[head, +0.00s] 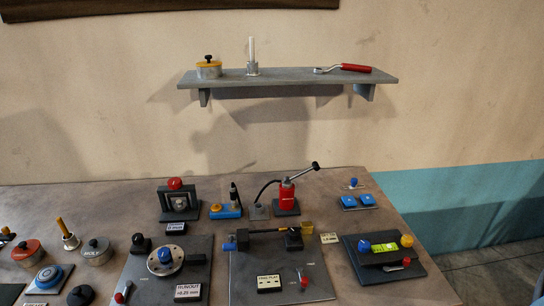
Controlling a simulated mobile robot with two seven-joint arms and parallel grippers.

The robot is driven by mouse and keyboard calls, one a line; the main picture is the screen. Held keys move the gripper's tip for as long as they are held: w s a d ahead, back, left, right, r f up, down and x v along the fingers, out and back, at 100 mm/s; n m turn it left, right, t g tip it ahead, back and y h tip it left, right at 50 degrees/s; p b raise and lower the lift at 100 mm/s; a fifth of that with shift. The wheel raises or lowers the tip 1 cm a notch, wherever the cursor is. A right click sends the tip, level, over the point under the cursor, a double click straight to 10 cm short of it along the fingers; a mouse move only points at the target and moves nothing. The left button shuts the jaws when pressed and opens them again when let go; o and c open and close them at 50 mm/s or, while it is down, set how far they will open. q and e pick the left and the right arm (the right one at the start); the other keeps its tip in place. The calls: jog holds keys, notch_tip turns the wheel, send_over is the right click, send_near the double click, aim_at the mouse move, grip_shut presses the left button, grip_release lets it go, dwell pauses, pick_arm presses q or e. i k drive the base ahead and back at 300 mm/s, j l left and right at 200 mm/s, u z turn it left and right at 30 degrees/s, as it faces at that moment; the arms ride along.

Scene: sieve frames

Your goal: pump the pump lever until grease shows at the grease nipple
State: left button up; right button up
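The grease pump (286,196) is a red upright body on a dark base at the back of the table. Its pump lever (303,173) is a grey rod with a black knob, slanting up to the right. A black hose arches from the pump down to the left. It ends at a small grey block (257,211), which seems to carry the grease nipple. The nipple is too small to make out, and I cannot tell whether any grease shows there. Neither of my grippers is in view.
A shelf (300,78) above holds a yellow-lidded pot, a candle-like white rod and a red-handled wrench (345,68). Left of the block is a blue-based device (225,211). A plate with a dark bar (282,275) lies in front. Right of the pump are blue pads (357,200).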

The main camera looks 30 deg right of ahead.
aim_at(315, 165)
jog(key=z, duration=1.3)
